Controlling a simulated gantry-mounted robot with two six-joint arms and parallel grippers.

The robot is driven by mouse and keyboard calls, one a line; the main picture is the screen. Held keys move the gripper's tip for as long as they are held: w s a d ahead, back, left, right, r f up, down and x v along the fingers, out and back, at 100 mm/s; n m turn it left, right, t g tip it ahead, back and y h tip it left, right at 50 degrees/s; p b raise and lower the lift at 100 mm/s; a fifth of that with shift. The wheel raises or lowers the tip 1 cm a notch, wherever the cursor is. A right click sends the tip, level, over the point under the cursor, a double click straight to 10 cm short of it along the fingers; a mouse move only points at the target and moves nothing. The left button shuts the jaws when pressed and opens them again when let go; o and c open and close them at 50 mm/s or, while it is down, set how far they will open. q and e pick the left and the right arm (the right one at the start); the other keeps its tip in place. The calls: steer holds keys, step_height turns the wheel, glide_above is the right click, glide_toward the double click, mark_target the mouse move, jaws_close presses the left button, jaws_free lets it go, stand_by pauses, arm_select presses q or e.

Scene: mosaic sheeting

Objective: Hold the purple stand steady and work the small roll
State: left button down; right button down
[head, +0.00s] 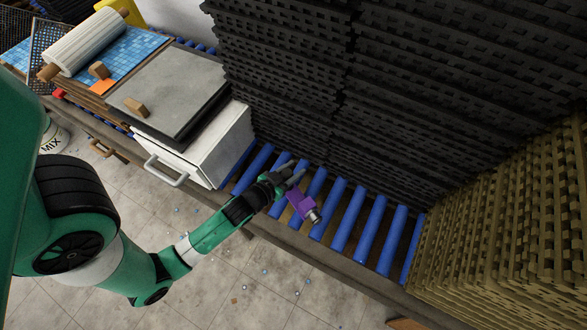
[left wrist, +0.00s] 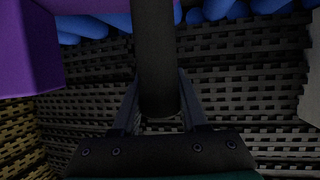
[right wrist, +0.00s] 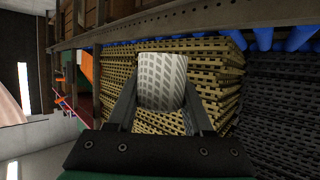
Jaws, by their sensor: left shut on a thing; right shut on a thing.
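The purple stand (head: 299,201) is held above the blue rollers in the head view, with a short metallic cylinder at its lower end. My left gripper (head: 290,177) is at its upper end. In the left wrist view, this gripper (left wrist: 158,100) is shut on a dark round bar (left wrist: 155,50), and part of the purple stand (left wrist: 28,50) shows at upper left. In the right wrist view, my right gripper (right wrist: 160,108) is shut on a small pale roll (right wrist: 162,80) with a grey tread-like pattern. The right gripper does not show in the head view.
Blue conveyor rollers (head: 345,217) run under the stand. Tall dark mat stacks (head: 290,70) stand behind, and tan mats (head: 500,230) at right. A white drawer box (head: 213,145) with a handle is at left. A large pale roll (head: 85,42) lies on blue mosaic sheets (head: 125,50).

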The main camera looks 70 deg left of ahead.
arm_select(q)
steer(key=shift+c, duration=1.8)
jaws_free()
